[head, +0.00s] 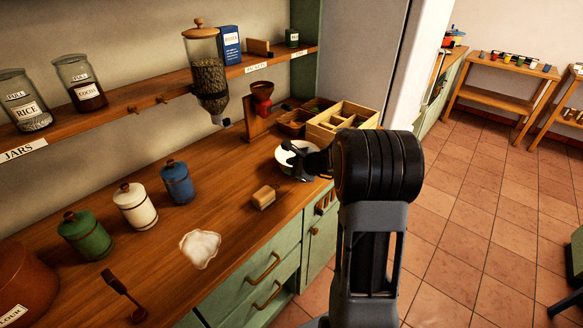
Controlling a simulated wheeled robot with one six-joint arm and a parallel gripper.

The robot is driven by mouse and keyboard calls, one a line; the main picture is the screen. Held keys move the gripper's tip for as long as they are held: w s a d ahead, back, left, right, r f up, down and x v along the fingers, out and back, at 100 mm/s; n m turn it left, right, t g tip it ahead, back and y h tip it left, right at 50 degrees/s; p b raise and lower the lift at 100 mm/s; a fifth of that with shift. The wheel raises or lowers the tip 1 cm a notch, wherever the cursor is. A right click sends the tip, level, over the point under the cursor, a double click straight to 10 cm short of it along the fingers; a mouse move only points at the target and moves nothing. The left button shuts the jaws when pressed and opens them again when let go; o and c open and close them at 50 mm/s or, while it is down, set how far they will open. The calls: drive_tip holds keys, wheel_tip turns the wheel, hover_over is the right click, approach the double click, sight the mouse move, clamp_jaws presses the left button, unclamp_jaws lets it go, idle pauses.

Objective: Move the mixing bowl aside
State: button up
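A white bowl (290,170), likely the mixing bowl, stands on the wooden counter (225,205) near its front edge. My arm comes in from the right, and my gripper (291,150) is at the bowl, over its rim or inside. The gripper and arm hide part of the bowl. The fingers are small and dark, so I cannot tell whether they are open or touching the bowl.
A wooden divided box (343,113) stands close behind the bowl. Bare counter lies between the block and the canister.

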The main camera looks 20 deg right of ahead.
drive_tip(key=shift+o, duration=0.8)
drive_tip(key=shift+r, duration=0.25)
drive_tip(key=v, duration=1.1)
drive_tip(key=s+a+n+g, duration=0.6)
drive_tip(key=s+a+n, duration=0.3)
drive_tip(key=a+n, duration=0.35)
drive_tip(key=s+a+f+n+g+h, duration=0.1)
drive_tip(key=s+a+n+h, duration=0.2)
drive_tip(key=s+n, duration=0.5)
drive_tip(key=n+h, duration=0.1)
drive_tip(key=n, duration=0.2)
drive_tip(key=shift+s+a+h+p, duration=0.3)
drive_tip(key=shift+s+h, duration=0.1)
